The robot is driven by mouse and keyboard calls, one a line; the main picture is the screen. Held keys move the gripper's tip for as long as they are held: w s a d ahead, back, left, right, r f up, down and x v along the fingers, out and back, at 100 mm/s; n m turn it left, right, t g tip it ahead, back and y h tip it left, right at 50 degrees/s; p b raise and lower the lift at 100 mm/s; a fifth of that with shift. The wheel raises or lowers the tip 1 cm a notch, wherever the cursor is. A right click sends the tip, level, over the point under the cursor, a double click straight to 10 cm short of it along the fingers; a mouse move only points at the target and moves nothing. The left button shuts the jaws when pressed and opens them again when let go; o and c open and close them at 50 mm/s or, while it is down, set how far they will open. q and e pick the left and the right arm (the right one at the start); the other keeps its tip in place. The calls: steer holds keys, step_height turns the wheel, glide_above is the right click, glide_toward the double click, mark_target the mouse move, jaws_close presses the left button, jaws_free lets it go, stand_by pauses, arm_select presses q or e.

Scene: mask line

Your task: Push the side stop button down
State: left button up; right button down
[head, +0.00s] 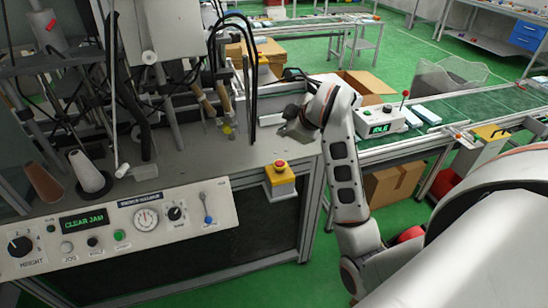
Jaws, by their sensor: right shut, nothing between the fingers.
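The side stop button (280,165) is a red mushroom cap on a yellow box (281,184). The box is fixed to the front edge of the grey machine table (226,160), near its right corner. My right gripper (288,129) is above and slightly right of the button in the picture, apart from it, over the table's right end. It is shut and empty, seen small and partly hidden by its own wrist. My left gripper is not in view.
The front panel (120,228) has knobs, a dial and a "CLEAR JAM" display. Machine posts and hoses crowd the table's left and back. A white control box (387,121) reading "IDLE" stands by the green conveyor (465,103) at right. Cardboard boxes sit below it.

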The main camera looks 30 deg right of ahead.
steer(key=shift+w+a+r, duration=0.1)
steer(key=shift+a+r, duration=0.1)
steer(key=shift+a, duration=0.25)
steer(key=b, duration=0.4)
glide_above(281, 164)
step_height(281, 164, down, 5)
step_height(281, 164, down, 4)
steer(key=b, duration=0.3)
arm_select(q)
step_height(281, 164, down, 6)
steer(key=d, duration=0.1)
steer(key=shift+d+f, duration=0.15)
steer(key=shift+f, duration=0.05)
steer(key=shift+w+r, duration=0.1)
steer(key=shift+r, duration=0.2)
arm_select(e)
steer(key=shift+r, duration=0.1)
arm_select(q)
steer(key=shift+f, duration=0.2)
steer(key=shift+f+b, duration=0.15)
steer(key=shift+b, duration=0.15)
